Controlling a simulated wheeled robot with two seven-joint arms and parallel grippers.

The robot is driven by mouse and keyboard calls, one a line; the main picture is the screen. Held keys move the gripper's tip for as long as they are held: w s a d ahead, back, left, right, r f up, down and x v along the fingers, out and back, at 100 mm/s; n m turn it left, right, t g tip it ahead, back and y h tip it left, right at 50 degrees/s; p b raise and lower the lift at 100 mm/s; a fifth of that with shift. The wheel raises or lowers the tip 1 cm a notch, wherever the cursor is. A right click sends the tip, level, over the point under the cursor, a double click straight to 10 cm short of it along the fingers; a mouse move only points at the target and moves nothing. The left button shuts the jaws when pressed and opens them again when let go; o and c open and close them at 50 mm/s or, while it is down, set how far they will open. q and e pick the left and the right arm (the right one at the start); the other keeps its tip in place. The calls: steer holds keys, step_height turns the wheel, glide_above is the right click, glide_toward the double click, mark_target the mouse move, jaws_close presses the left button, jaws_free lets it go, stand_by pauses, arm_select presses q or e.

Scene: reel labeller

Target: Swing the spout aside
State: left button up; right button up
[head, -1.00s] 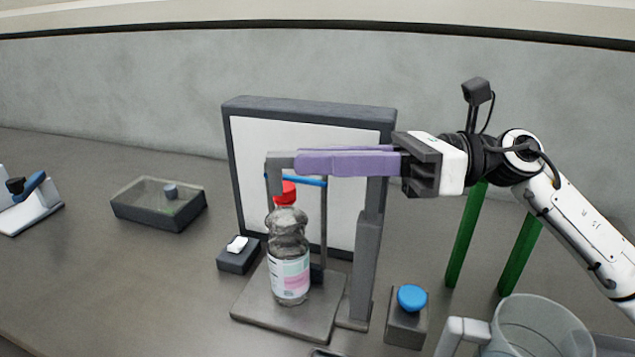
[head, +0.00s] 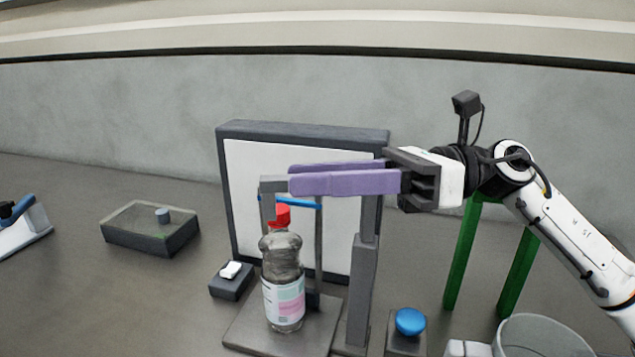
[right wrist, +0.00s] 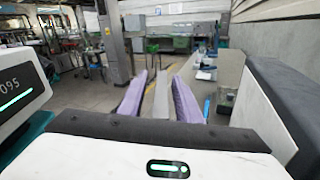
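The spout is a grey arm (head: 269,186) running from the grey post (head: 361,275) over to the left, its end bent down above the bottle. A clear bottle (head: 283,270) with a red cap stands upright on the grey base plate under it. My right gripper (head: 291,180), with long purple fingers, reaches in from the right along the spout. In the right wrist view a grey bar (right wrist: 161,97) lies between the two fingers, with a gap beside the left one. The fingers are apart, and in the head view they hide most of the spout. My left gripper is not in view.
A dark-framed white panel (head: 245,185) stands behind the bottle. A small dark block with a white piece (head: 231,283) is left of it. A blue button (head: 410,321) and a clear jug (head: 542,338) are at the front right. A shallow tray (head: 150,240) sits at left.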

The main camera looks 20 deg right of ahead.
step_height(320, 180, up, 9)
steer(key=shift+r+p, duration=0.1)
steer(key=shift+p, duration=0.3)
